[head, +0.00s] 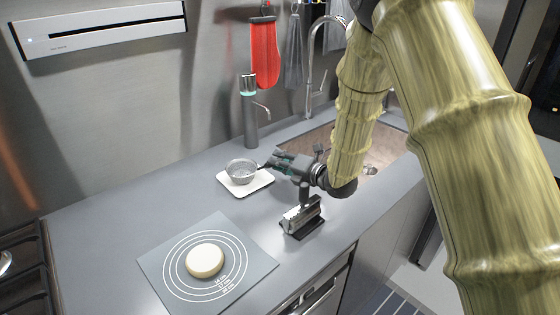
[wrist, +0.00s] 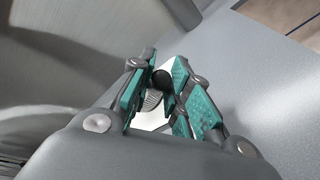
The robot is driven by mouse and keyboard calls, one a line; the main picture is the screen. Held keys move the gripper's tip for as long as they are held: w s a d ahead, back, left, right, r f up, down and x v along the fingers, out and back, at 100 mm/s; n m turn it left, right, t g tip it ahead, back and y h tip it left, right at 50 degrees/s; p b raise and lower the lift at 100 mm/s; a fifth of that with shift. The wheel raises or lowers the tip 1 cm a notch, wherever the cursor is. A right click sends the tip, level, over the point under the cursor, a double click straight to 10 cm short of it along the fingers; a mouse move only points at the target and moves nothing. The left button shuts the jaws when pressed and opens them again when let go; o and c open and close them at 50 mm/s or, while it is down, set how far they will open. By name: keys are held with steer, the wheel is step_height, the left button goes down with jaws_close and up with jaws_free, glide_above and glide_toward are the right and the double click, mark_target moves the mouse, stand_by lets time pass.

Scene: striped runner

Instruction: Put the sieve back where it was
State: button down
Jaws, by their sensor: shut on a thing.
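The sieve (head: 241,170) is a small round metal bowl with a dark handle. In the head view it is over the white board (head: 262,183) and looks level; I cannot tell whether it touches the board. My gripper (head: 272,164) comes from the right and is shut on the sieve's handle. In the wrist view the dark handle end (wrist: 161,80) shows between the teal fingers of my gripper (wrist: 162,88), with a sliver of the metal bowl (wrist: 152,103) beyond. The fingers hide most of the handle.
A grey mat (head: 238,252) with printed rings bears a round pale disc (head: 205,260) at front left. A dark metal stand (head: 303,217) is just below my wrist. A tall dispenser (head: 250,115) stands behind the board. The sink (head: 318,140) is at the right.

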steer(key=shift+f, duration=0.25)
steer(key=c, duration=1.3)
jaws_free()
steer(key=shift+r, duration=0.1)
steer(key=shift+c, duration=0.2)
steer(key=shift+s+r, duration=0.1)
steer(key=shift+r, duration=0.05)
steer(key=b+v, duration=0.2)
steer(key=v, duration=1)
